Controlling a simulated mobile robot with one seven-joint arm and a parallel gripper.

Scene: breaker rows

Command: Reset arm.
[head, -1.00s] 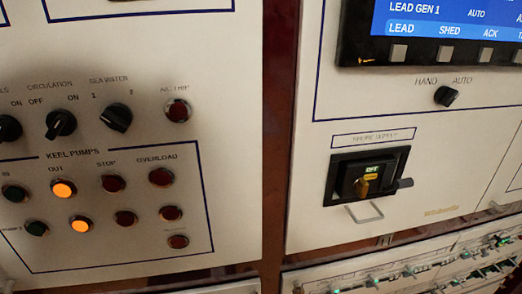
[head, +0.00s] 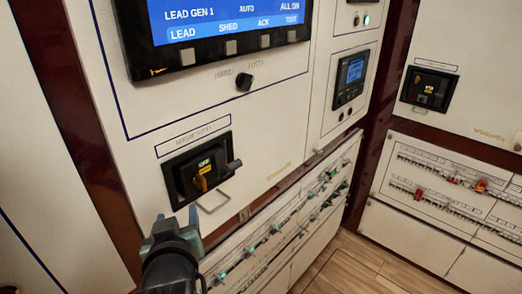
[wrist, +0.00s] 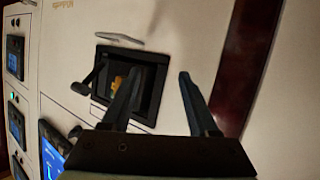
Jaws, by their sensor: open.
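My gripper (head: 176,222) shows at the lower left-middle of the head view, just below the shore supply breaker. In the wrist view my gripper (wrist: 160,78) has its two dark fingers spread apart with nothing between them. The shore supply breaker (head: 200,170) is a black unit with a yellow-orange handle and a green label. The breaker also shows in the wrist view (wrist: 146,106), with the left finger partly covering its handle. I cannot tell whether that finger touches it.
A blue display (head: 220,18) and a dark selector knob (head: 243,82) are above the breaker. A wire pull handle (head: 213,201) sticks out below it. Rows of small breakers (head: 275,228) run below. Another cabinet (head: 450,60) stands at the right, with open wooden floor (head: 345,265) before it.

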